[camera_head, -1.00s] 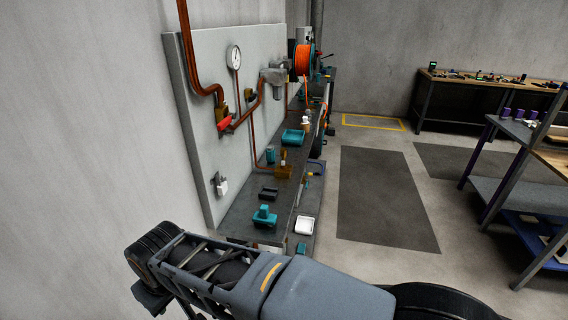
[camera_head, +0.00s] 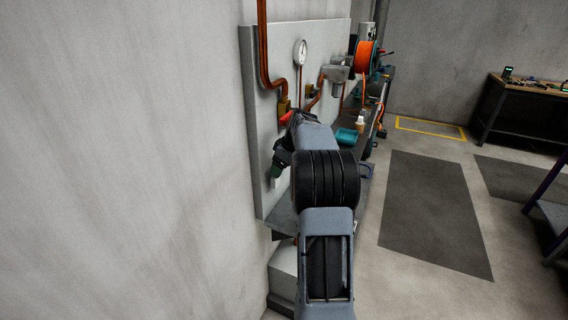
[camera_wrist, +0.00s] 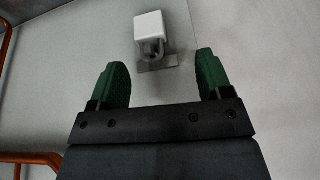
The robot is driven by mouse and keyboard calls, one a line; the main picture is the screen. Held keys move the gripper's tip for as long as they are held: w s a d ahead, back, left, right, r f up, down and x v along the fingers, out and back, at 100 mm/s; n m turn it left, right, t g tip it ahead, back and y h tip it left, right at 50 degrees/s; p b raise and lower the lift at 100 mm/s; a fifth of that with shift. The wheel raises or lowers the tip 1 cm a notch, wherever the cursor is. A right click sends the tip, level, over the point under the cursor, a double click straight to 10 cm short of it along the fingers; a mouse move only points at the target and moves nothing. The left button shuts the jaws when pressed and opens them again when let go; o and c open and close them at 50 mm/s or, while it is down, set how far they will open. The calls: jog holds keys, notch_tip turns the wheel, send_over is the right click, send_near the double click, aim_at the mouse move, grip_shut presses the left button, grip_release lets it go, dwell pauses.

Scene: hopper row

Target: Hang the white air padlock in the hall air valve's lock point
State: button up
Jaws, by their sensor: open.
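The white padlock (camera_wrist: 150,28) hangs by its shackle on a small grey metal hook plate (camera_wrist: 158,64) on the pale wall panel, seen in the wrist view. My gripper (camera_wrist: 161,62) is open and empty, its two green fingers on either side of the hook plate and just short of the padlock. In the head view my gripper (camera_head: 281,164) is at the panel's lower part and hides most of the padlock. A valve with a red handle (camera_head: 286,118) sits on the copper pipe above it; its lock point cannot be made out.
The pale panel (camera_head: 262,130) carries a round gauge (camera_head: 301,51), copper pipes and a filter unit (camera_head: 337,80). A dark bench runs along it with a teal tray (camera_head: 347,136) and an orange hose reel (camera_head: 366,62). Open floor lies to the right.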

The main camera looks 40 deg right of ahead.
jog(key=shift+n, duration=0.4)
jog(key=shift+w+d+p+x, duration=0.1)
jog(key=shift+w+d+x, duration=0.05)
jog(key=shift+x, duration=1.05)
jog(key=shift+w+d+p+x, duration=0.15)
jog(key=shift+x, duration=1.1)
jog(key=shift+w+d+p+x, duration=0.1)
jog(key=shift+w+d+x, duration=0.1)
jog(key=shift+x, duration=1)
jog(key=shift+c, duration=0.3)
jog(key=c, duration=0.9)
jog(key=o, duration=1)
jog(key=shift+c, duration=0.2)
jog(key=shift+r, duration=0.15)
